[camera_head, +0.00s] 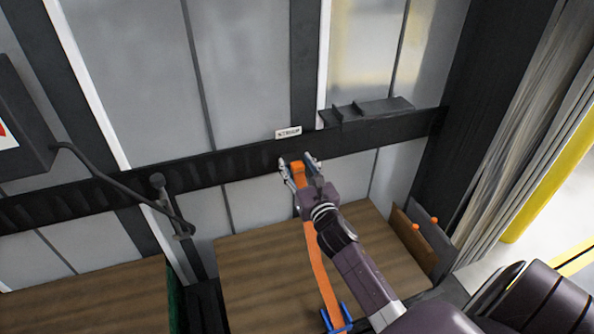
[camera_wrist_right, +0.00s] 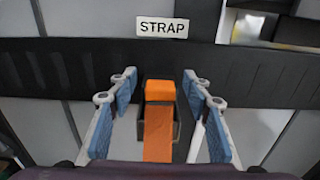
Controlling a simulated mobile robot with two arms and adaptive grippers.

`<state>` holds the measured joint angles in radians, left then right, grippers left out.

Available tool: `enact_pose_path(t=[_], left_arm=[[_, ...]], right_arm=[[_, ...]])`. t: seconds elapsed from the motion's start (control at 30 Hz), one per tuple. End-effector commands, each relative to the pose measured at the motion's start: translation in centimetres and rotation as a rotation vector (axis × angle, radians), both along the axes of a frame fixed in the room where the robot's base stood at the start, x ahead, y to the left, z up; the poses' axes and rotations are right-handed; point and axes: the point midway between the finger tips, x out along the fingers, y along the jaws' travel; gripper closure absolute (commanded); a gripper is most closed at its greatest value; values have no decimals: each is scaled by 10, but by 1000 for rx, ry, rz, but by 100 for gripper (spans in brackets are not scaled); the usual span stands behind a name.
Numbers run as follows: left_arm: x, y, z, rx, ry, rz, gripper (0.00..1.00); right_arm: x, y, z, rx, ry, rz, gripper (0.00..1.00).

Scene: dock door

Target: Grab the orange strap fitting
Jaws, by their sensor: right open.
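My right gripper (camera_head: 297,162) is open around the fitting. In the right wrist view, the blue-padded fingers of the gripper (camera_wrist_right: 160,87) stand on either side, with a gap on each. My left gripper does not show.
A black rail (camera_head: 230,163) crosses the wall, with a STRAP label (camera_head: 288,132) above the fitting. The strap runs down past my right arm to a blue part (camera_head: 336,319). Wood-topped surfaces (camera_head: 255,265) lie below. A dark ledge (camera_head: 375,107) is at upper right.

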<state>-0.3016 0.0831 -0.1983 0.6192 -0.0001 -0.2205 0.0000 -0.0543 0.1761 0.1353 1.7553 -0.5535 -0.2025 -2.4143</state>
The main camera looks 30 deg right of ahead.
Motion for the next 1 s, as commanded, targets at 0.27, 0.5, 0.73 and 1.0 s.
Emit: enact_pose_path(t=[0.27, 0.5, 0.73, 1.0], left_arm=[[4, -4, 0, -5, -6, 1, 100], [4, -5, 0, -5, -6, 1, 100], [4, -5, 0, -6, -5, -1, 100], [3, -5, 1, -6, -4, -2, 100]], right_arm=[[0, 0, 0, 0, 0, 0, 68], [-1, 0, 0, 0, 1, 0, 95], [-1, 0, 0, -1, 0, 0, 100], [0, -1, 11, -5, -2, 0, 100]])
